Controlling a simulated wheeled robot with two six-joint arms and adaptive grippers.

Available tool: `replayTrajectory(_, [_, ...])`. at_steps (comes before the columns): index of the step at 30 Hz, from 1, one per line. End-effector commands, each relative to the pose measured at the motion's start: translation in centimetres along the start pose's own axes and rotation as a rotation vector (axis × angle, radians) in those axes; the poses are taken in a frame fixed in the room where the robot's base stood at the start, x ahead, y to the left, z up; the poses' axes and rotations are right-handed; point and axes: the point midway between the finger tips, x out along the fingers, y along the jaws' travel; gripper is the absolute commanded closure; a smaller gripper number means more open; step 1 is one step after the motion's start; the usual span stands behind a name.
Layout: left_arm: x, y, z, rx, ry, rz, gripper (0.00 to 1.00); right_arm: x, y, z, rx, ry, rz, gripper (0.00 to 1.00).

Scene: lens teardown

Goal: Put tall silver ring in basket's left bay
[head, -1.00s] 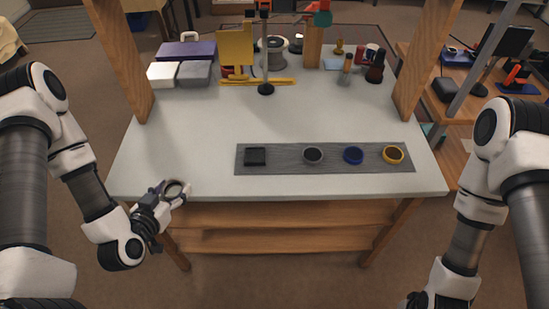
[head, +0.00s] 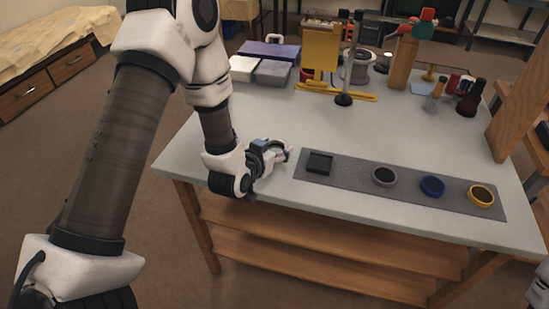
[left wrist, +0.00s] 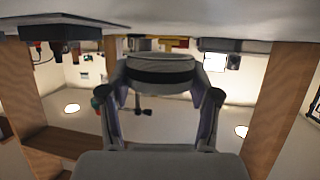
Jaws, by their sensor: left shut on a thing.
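My left gripper (head: 282,152) is shut on a silver ring (head: 272,146) at the front left of the table, left of the grey mat. In the left wrist view the ring (left wrist: 160,66) is silver with a dark band and sits between the two fingertips of my gripper (left wrist: 160,85). The ring appears to be above the tabletop; the exact gap cannot be told. I cannot pick out a basket with bays for sure in these frames.
The grey mat (head: 340,187) bears a black square piece (head: 319,163), a grey ring (head: 384,176), a blue ring (head: 432,186) and a yellow ring (head: 481,195). White (head: 243,68) and grey boxes (head: 272,73) stand at the back left. The middle of the table is clear.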

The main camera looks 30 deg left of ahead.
Motion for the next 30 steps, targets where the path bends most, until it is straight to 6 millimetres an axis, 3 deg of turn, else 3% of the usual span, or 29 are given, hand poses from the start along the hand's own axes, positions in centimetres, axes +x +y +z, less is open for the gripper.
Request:
replayTrajectory(4, [0.9, 0.0, 2.4, -0.001, -0.004, 0.000, 0.72, 0.1, 0.0, 0.0, 0.000, -0.001, 0.000, 0.60])
replayTrajectory(14, [1.1, -0.1, 2.9, -0.001, -0.002, 0.000, 0.72, 0.5, 0.0, 0.0, 0.000, -0.001, 0.000, 0.60])
replayTrajectory(15, [1.0, -0.1, 2.8, -0.001, -0.001, 0.000, 0.31, 0.4, 0.0, 0.0, 0.000, -0.001, 0.000, 0.60])
replayTrajectory(17, [1.0, -0.1, 2.8, -0.001, -0.001, 0.000, 0.13, 0.3, 0.0, 0.0, 0.000, -0.001, 0.000, 0.60])
replayTrajectory(30, [0.2, -0.1, 2.5, -0.002, -0.002, 0.000, 0.13, 0.2, 0.0, 0.0, 0.000, 0.000, 0.000, 0.60])
